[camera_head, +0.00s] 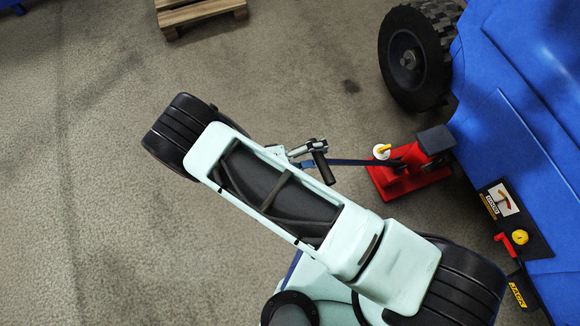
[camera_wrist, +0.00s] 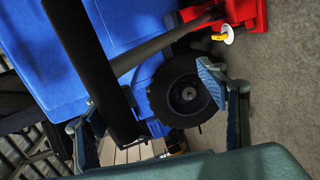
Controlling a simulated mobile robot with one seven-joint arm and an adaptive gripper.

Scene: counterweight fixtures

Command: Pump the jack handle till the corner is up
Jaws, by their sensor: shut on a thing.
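The red jack (camera_head: 408,180) sits on the floor at the edge of the blue vehicle (camera_head: 520,110), with its dark pad (camera_head: 436,140) against the body's side. Its handle (camera_head: 350,162) runs left, low and nearly level, to a black crossbar grip (camera_head: 322,168). My gripper (camera_head: 316,150) is shut on the handle at this grip, partly hidden by my arm. In the wrist view the black grip (camera_wrist: 88,70) passes between my fingers (camera_wrist: 150,110). The vehicle's black wheel (camera_head: 408,58) is near the jack; I cannot tell whether it touches the floor.
A white disc with a yellow knob (camera_head: 382,151) is on the jack. A dark panel (camera_head: 505,208) with a yellow knob, a red lever (camera_head: 505,243) and a JACK label (camera_head: 517,295) is on the vehicle. A wooden pallet (camera_head: 200,12) lies at the top. The left floor is clear.

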